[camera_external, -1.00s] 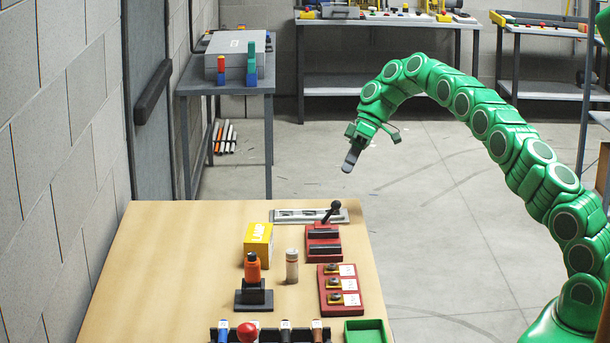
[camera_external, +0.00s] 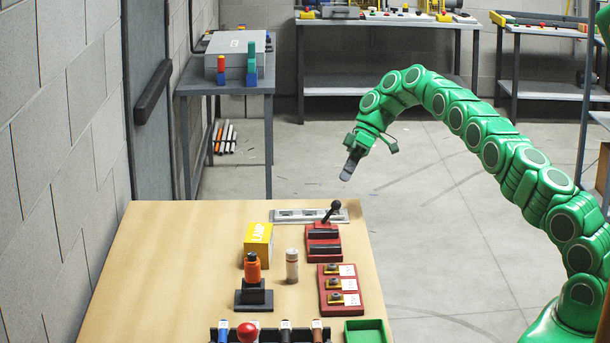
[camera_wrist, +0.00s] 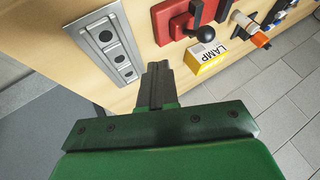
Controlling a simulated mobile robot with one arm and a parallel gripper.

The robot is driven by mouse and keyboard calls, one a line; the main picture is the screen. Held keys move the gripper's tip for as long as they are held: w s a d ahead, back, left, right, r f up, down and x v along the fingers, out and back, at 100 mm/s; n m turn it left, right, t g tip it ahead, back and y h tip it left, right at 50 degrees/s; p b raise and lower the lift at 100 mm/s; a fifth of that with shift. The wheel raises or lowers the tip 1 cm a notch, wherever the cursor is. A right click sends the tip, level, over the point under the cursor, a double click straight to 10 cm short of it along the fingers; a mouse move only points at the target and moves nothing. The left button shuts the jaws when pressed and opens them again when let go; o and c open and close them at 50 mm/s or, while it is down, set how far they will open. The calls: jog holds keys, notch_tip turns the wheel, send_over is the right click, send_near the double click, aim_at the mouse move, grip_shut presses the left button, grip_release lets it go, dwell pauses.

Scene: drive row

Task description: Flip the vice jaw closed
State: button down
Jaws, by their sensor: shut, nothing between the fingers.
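The red vice (camera_external: 323,246) with dark jaw bars sits near the table's right edge, in front of a grey metal plate. Its black ball-ended lever (camera_external: 333,210) tilts up to the right. In the wrist view the vice (camera_wrist: 173,20) is partly cut off at the top, with the lever's black ball (camera_wrist: 205,34) facing me. My gripper (camera_external: 346,178) is shut and empty, above and behind the vice and apart from it. In the wrist view its fingers (camera_wrist: 158,69) point toward the table, between the metal plate and the lever.
The grey metal plate (camera_external: 283,216) lies at the table's far edge. A yellow LAMP box (camera_external: 258,240), a pale cylinder (camera_external: 292,266), an orange bottle on a black stand (camera_external: 252,268) and a red block with labels (camera_external: 340,285) stand nearby. The table's left side is bare.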

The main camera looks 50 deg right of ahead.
aim_at(328, 223)
jog(key=x, duration=0.9)
jog(key=shift+s+a, duration=0.3)
jog(key=shift+a, duration=0.2)
jog(key=shift+s+a, duration=0.4)
jog(key=shift+a, duration=0.2)
jog(key=shift+s+a, duration=0.45)
jog(key=shift+a, duration=0.15)
jog(key=shift+s+a, duration=0.1)
jog(key=shift+s+a+r, duration=0.1)
jog(key=shift+s+a+f, duration=0.2)
jog(key=shift+s+a, duration=1.7)
jog(key=shift+a, duration=0.1)
jog(key=w+d, duration=0.2)
jog(key=d, duration=0.2)
jog(key=shift+w+f, duration=0.2)
jog(key=shift+w, duration=0.2)
jog(key=v, duration=1)
